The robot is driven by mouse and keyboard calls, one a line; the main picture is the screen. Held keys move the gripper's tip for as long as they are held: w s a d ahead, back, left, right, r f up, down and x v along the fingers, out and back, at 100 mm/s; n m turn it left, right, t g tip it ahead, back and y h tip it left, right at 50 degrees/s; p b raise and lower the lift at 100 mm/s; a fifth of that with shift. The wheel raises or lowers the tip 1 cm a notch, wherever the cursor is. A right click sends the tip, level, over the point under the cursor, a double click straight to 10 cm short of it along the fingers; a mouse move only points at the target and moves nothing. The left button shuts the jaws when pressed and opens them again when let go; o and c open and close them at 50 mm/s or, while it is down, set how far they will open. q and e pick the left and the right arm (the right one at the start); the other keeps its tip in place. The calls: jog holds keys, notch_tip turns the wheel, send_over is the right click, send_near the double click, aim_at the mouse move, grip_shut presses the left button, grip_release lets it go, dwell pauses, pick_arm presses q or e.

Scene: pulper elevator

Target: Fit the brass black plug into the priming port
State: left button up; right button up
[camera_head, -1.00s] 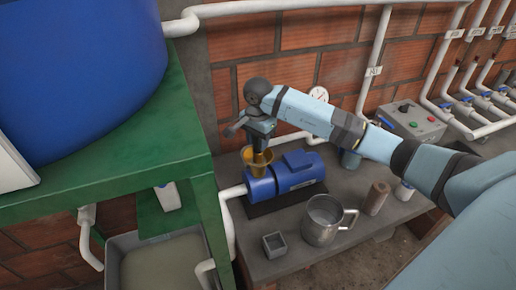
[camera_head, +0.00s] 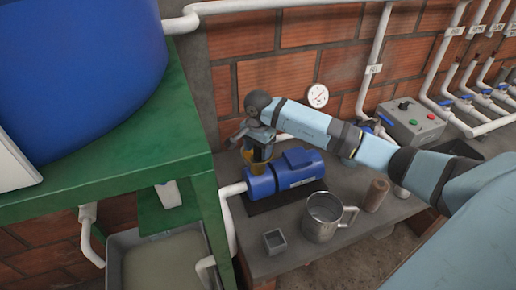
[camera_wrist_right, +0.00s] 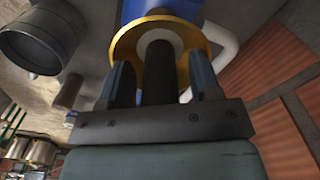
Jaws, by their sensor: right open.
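My right gripper (camera_head: 259,155) points down at the yellow funnel-like cup (camera_head: 254,170) on top of the blue pump (camera_head: 285,174). In the right wrist view, a dark cylindrical plug (camera_wrist_right: 160,70) stands between the open fingers of the right gripper (camera_wrist_right: 162,78), with visible gaps on both sides. The plug's far end meets a pale round part inside the yellow rim (camera_wrist_right: 128,42). How deep it sits, and the port itself, are hidden. My left gripper is not in view.
A metal jug (camera_head: 322,220), a small grey square box (camera_head: 274,241) and a brown cylinder (camera_head: 376,195) stand on the bench in front of the pump. A green stand (camera_head: 130,165) rises at left. A control box (camera_head: 412,122) and white pipes are behind.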

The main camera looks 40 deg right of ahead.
jog(key=shift+r, duration=0.1)
jog(key=shift+r+p, duration=0.25)
jog(key=shift+p, duration=0.05)
notch_tip(320, 180, up, 10)
jog(key=b, duration=0.3)
jog(key=shift+r, duration=0.85)
